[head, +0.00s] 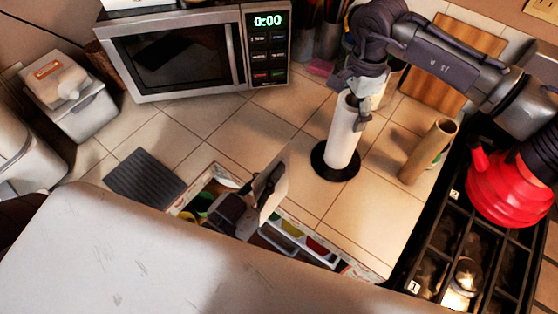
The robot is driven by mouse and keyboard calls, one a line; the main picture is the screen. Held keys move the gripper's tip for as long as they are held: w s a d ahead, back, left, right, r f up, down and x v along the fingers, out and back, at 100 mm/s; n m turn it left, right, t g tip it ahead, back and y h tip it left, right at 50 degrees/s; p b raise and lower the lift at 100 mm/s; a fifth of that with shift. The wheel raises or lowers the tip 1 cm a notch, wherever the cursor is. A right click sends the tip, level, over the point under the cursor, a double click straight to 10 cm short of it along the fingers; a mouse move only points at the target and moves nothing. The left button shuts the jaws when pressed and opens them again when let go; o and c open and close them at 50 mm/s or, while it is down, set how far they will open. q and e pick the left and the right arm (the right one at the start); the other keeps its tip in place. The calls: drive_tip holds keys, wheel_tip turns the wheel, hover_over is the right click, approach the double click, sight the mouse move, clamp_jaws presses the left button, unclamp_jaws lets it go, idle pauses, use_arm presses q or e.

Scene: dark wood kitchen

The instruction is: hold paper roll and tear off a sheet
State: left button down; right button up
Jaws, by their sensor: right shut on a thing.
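The white paper roll (344,143) stands upright on a round black base (322,163) on the tiled counter. My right gripper (354,104) comes down from above and is shut on the top of the paper roll, covering part of its upper end. My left gripper (262,188) is at the counter's front edge, to the left of the roll and apart from it. A flat beige piece (279,184) stands upright at its fingers; I cannot tell whether it is a paper sheet or whether the fingers grip it.
A microwave (180,60) stands at the back left. A cardboard tube (428,152) stands right of the roll, near the stove and red kettle (507,188). A dark ribbed mat (145,179) lies at left. An open drawer (292,243) with colourful items is below the edge.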

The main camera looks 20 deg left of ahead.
drive_tip(key=o, duration=1.2)
wheel_tip(320, 180, up, 12)
